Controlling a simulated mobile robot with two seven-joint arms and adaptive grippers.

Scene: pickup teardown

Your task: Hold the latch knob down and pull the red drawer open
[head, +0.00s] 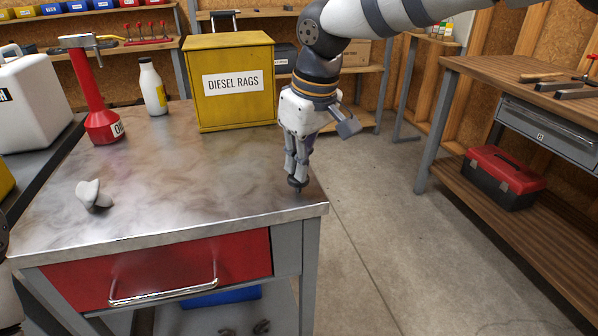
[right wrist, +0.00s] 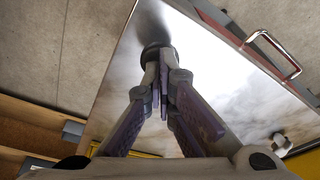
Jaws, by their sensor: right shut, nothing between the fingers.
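The handle also shows in the right wrist view (right wrist: 290,65). The black latch knob (head: 297,184) is at the bench top's right front corner. My right gripper (head: 298,174) points down, shut and empty, with its fingertips at the top of the knob. In the right wrist view the fingertips (right wrist: 160,68) partly cover the knob (right wrist: 150,52). How far the knob is pressed cannot be told. My left gripper is not in view.
On the bench stand a yellow "DIESEL RAGS" box (head: 235,110), a white bottle (head: 152,88), a red oil can (head: 102,122) and a small whitish object (head: 93,195). Floor to the right is clear up to a wooden workbench (head: 520,75) with a red toolbox (head: 505,172) below.

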